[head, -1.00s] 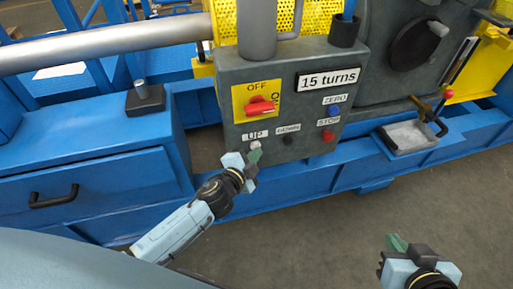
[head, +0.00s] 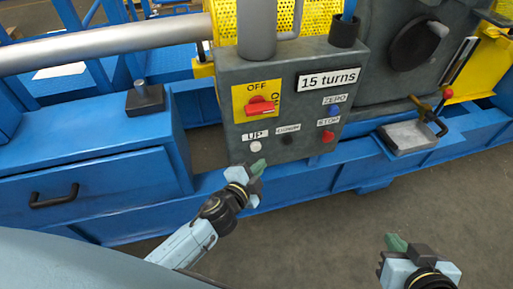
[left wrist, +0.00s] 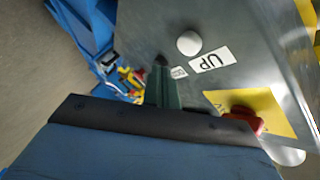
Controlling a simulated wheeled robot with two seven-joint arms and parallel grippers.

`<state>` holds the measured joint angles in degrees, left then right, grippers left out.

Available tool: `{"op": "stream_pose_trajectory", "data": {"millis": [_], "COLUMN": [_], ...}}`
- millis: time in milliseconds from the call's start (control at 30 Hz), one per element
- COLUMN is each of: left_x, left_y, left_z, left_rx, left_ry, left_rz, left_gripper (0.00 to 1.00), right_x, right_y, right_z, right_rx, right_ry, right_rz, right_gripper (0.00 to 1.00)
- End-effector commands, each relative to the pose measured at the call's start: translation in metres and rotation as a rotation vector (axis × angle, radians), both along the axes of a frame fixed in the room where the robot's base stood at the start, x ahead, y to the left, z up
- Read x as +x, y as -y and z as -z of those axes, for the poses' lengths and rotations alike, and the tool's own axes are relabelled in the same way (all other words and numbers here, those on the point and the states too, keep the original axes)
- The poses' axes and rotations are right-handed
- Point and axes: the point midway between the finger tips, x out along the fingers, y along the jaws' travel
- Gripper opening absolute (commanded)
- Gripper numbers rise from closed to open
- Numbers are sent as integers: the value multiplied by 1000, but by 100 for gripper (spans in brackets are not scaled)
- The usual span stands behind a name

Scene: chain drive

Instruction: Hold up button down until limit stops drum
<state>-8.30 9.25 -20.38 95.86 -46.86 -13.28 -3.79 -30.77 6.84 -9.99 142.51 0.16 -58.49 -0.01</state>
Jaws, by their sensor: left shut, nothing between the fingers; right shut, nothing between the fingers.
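The white UP button (head: 255,146) is on the lower left of the grey control panel (head: 290,110), under its UP label. It also shows uncovered in the left wrist view (left wrist: 189,43). My left gripper (head: 259,165) is shut and empty, just below the UP button and apart from it in the head view. Its green fingertips (left wrist: 163,75) point toward the panel in the left wrist view. My right gripper (head: 397,243) is shut and empty, low at the right over the floor. The display label (head: 328,80) reads "15 turns".
The panel also has a red OFF/ON rotary switch (head: 261,106), a black DOWN button (head: 288,140), a blue ZERO button (head: 334,110) and a red STOP button (head: 328,136). A grey tray (head: 408,137) lies to the right. Blue drawer housing (head: 80,185) is at left.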

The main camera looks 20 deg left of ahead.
Motion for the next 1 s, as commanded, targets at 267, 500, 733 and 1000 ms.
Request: {"op": "stream_pose_trajectory", "data": {"millis": [267,500,733,1000], "left_x": [-19,-20,-20,-20], "left_y": [13,14,14,14], "left_z": [0,0,0,-25], "left_rx": [-1,0,0,0], "left_ry": [0,1,1,1], "left_rz": [0,-1,-1,-1], "left_gripper": [0,0,0,0], "right_x": [0,0,0,0], "right_y": [0,0,0,0], "right_z": [2,1,1,-23], "right_rx": [0,0,0,0], "right_ry": [0,0,0,0], "right_rz": [0,0,0,0], "right_gripper": [0,0,0,0]}}
